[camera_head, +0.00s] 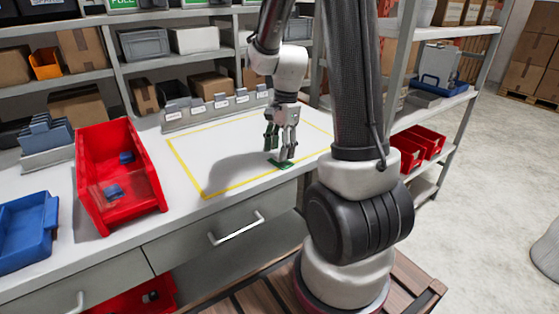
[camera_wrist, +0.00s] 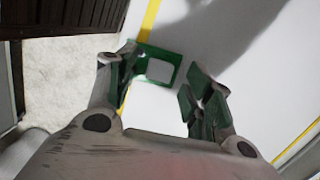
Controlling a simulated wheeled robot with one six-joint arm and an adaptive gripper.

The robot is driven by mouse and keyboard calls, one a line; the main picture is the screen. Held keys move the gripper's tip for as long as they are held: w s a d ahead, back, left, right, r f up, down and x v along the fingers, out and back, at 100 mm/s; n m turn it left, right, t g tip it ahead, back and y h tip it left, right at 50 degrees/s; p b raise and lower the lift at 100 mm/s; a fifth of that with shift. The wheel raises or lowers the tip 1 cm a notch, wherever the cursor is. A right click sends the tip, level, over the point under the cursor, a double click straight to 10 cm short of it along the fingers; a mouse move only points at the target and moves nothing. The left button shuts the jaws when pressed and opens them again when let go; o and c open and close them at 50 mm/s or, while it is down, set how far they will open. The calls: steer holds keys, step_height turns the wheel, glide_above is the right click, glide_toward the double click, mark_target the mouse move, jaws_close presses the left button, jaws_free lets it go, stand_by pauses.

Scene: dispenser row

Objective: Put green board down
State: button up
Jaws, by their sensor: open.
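The green board (camera_head: 281,164) lies flat on the white worktop (camera_head: 225,152), near the front line of the yellow outline. In the wrist view the green board (camera_wrist: 160,69) shows a green rim around a pale square, and its one end meets the yellow line. My gripper (camera_head: 279,150) is just above the board with its fingers pointing down. In the wrist view my gripper (camera_wrist: 164,82) is open, with its fingers apart on either side of the board. The left finger hides part of the board's edge.
A red bin (camera_head: 120,180) with blue parts and a blue tray (camera_head: 27,232) stand to the left on the worktop. A row of grey labelled dispensers (camera_head: 215,108) lines the back. The outlined area left of my gripper is clear.

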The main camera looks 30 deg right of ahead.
steer(key=shift+a+f, duration=0.1)
steer(key=shift+f, duration=0.6)
steer(key=c, duration=1.1)
